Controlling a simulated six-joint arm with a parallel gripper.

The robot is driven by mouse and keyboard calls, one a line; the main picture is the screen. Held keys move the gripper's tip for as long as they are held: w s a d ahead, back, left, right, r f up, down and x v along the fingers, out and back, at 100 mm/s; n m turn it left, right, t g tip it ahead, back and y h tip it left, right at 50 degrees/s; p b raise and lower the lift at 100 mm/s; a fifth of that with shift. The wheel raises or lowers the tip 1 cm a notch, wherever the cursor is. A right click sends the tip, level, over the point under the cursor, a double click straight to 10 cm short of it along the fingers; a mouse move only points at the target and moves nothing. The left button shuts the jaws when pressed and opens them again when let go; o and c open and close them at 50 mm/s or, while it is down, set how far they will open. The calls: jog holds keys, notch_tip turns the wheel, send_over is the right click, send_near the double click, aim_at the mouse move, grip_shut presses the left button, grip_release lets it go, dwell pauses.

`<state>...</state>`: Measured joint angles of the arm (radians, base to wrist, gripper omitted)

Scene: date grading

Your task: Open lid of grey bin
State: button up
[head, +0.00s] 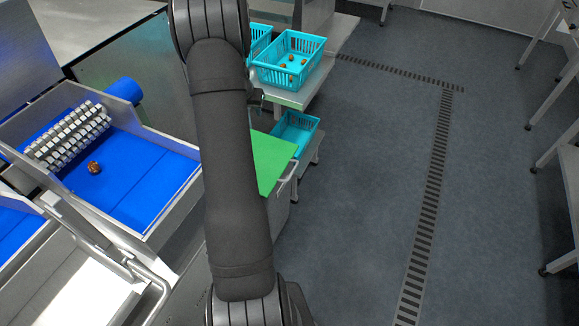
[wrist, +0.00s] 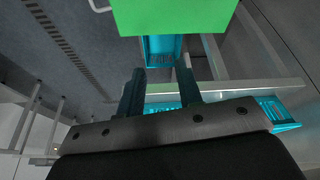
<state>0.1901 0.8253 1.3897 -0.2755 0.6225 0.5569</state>
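A flat green panel (head: 270,160) lies on top of a grey body (head: 276,212), partly hidden behind my arm in the head view. This looks like the grey bin and its lid, though I cannot be sure. A metal handle (head: 288,176) sticks out at its right edge. In the wrist view the green panel (wrist: 172,14) is at the top, ahead of my fingertips, with part of the handle (wrist: 100,5) at its left. My gripper (wrist: 160,68) is open, with a clear gap between its fingers and nothing held. In the head view the gripper is mostly hidden by my arm.
A turquoise crate (head: 262,73) with several dates stands on a metal stand. A lower turquoise crate (head: 313,122) sits near the green panel. A blue conveyor (head: 130,180) with a date (head: 95,168) is at left.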

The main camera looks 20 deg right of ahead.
jog(key=s+d+f+m+g, duration=0.3)
jog(key=s+d+f+g, duration=0.2)
jog(key=s+d+f, duration=0.25)
send_near(291, 173)
jog(key=shift+y, duration=0.4)
jog(key=x, duration=0.7)
jog(key=shift+w+d+f, duration=0.1)
jog(key=shift+d+f, duration=0.2)
jog(key=shift+d, duration=0.2)
grip_shut()
